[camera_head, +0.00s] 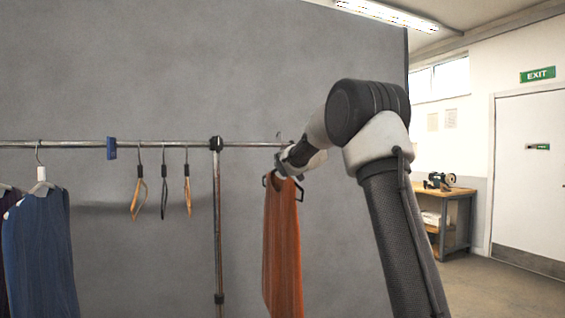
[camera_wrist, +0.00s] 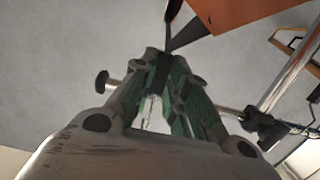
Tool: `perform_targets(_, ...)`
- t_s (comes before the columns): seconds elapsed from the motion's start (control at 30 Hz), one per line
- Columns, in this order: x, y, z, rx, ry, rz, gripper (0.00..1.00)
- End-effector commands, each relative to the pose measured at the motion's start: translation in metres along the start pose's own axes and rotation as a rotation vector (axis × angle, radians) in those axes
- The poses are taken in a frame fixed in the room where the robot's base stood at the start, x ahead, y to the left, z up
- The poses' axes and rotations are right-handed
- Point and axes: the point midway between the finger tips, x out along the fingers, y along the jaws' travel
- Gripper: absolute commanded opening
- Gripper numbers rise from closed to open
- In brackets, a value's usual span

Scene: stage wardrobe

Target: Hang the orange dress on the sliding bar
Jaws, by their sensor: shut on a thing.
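The orange dress (camera_head: 283,245) hangs on a dark hanger (camera_head: 299,187) below my gripper (camera_head: 286,166), at the right end of the metal bar. My gripper is shut on the hanger's dark neck. In the wrist view, the green-padded fingers (camera_wrist: 162,82) close around that neck, and part of the orange dress (camera_wrist: 240,12) shows at the top. The hanger's hook (camera_head: 278,135) shows near bar height. I cannot tell whether it touches the bar. The thinner bar section (camera_head: 250,144) runs right from the post's black joint (camera_head: 216,143); my arm hides its far end.
Several empty loop hangers (camera_head: 163,190) hang left of the post (camera_head: 219,230). A blue clip (camera_head: 111,148) sits on the bar. A blue garment (camera_head: 40,250) hangs at far left. A grey panel (camera_head: 130,70) stands behind. A workbench (camera_head: 455,192) stands at right.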

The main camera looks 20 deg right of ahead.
Motion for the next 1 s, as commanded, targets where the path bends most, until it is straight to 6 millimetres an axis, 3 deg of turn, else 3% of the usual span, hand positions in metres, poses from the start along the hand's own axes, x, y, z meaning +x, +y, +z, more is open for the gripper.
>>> perform_targets(1.0, 0.051, 0.000, -0.006, 0.000, 0.001, -0.001, 0.00)
